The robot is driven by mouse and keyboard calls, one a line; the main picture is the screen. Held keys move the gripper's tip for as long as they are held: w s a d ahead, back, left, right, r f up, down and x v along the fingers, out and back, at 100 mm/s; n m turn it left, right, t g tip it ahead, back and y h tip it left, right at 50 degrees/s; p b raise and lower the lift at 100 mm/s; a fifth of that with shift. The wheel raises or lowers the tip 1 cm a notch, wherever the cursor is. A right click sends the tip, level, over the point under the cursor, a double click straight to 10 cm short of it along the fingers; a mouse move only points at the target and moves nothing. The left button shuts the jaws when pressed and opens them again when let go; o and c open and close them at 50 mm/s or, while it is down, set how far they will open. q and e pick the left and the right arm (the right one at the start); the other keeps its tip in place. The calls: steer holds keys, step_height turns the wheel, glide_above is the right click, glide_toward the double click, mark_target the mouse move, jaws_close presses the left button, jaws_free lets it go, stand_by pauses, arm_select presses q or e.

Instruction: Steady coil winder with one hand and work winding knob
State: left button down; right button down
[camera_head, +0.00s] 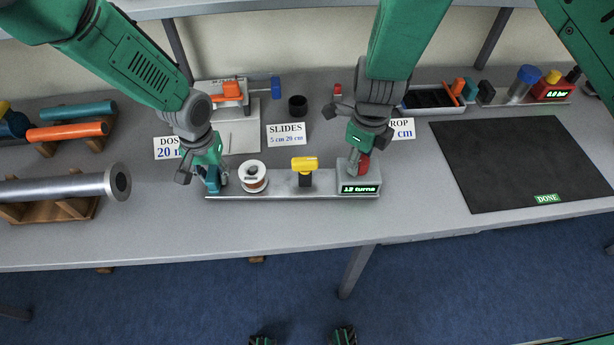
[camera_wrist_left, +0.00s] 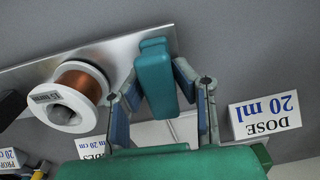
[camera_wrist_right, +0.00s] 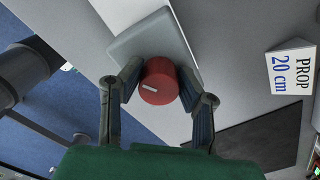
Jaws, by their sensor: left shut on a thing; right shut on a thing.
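The coil winder (camera_head: 290,190) is a long metal base near the table's front. It carries a white spool with copper wire (camera_head: 253,177), a yellow-topped post (camera_head: 304,165) and a box whose display (camera_head: 359,189) reads about "12 turns". My left gripper (camera_head: 212,182) is shut on the teal handle (camera_wrist_left: 154,72) at the base's left end; the spool (camera_wrist_left: 77,92) is beside it in the left wrist view. My right gripper (camera_head: 361,165) is shut on the red winding knob (camera_wrist_right: 159,82) on top of the display box. The knob has a white mark and shows between the fingers.
Signs reading DOSE (camera_wrist_left: 265,118), SLIDES (camera_head: 286,134) and PROP (camera_wrist_right: 292,70) stand behind the winder. A metal pipe on a wooden stand (camera_head: 60,188) is at left. A dark mat (camera_head: 520,160) with a DONE label lies at right. The table's front edge is close.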

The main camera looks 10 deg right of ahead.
arm_select(q)
steer(key=shift+d+r, duration=0.1)
steer(key=shift+d, duration=0.15)
arm_select(e)
steer(key=shift+a+m, duration=0.3)
steer(key=shift+m, duration=0.5)
steer(key=m, duration=0.3)
steer(key=shift+m, duration=0.3)
steer(key=shift+m, duration=0.4)
steer(key=c, duration=1.4)
jaws_free()
steer(key=shift+m, duration=0.3)
steer(key=o, duration=0.4)
steer(key=shift+d, duration=0.1)
steer(key=shift+c, duration=0.2)
arm_select(q)
steer(key=shift+a, duration=0.15)
arm_select(e)
steer(key=shift+d, duration=0.1)
